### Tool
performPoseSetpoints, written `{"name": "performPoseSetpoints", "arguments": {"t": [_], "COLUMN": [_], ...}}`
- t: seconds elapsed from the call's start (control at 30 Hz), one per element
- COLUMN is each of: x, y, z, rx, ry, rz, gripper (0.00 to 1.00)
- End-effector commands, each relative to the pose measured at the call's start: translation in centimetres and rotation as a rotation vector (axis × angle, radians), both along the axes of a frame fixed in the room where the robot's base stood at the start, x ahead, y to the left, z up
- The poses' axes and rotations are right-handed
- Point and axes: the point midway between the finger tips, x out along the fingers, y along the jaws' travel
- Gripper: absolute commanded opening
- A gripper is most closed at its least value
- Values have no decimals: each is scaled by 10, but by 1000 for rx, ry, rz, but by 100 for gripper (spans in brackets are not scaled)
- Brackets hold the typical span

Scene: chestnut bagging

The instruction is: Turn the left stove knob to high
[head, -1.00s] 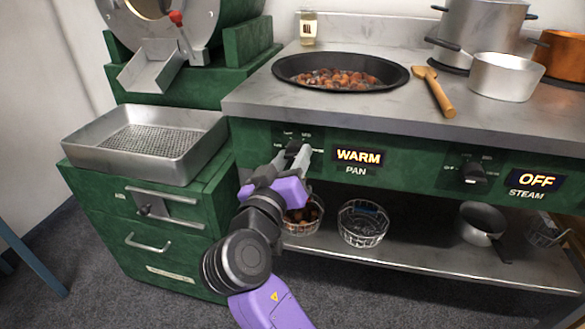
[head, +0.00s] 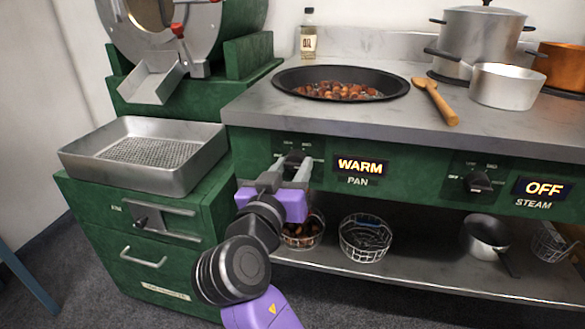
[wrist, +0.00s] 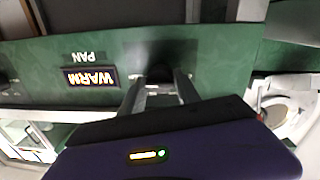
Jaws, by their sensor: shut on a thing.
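The left stove knob (head: 294,160) is dark and sits on the green front panel, left of a lit display (head: 361,166) reading WARM above the word PAN. My gripper (head: 290,172) reaches up to it from below, its two grey fingers shut on the knob and partly hiding it. In the wrist view the picture is upside down; the knob (wrist: 160,74) shows dark between the fingertips of my gripper (wrist: 160,85), beside the WARM display (wrist: 90,78). The right knob (head: 476,182) is free, next to a display reading OFF, labelled STEAM.
A black pan (head: 340,84) of chestnuts stands on the stove above the knob. A wooden spoon (head: 436,102) and pots stand to its right. Wire baskets (head: 366,238) sit on the shelf below. A metal tray (head: 145,155) on a green cabinet is close left of my arm.

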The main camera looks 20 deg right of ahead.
Motion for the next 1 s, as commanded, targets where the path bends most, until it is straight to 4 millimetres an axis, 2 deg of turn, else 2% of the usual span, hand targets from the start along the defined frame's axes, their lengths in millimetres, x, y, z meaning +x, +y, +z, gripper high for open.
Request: {"name": "performPoseSetpoints", "arguments": {"t": [0.03, 0.07, 0.13, 0.17, 0.57, 1.0], "x": [2, 2, 1, 1, -5, -53], "y": [2, 2, 2, 2, 6, 47], "z": [-3, -3, -3, -2, 0, 0], "rx": [2, 2, 1, 1, -2, -1], "ry": [5, 5, 4, 4, 1, 2], "rz": [6, 7, 6, 7, 4, 6], "gripper": [0, 42, 56, 58, 58, 58]}}
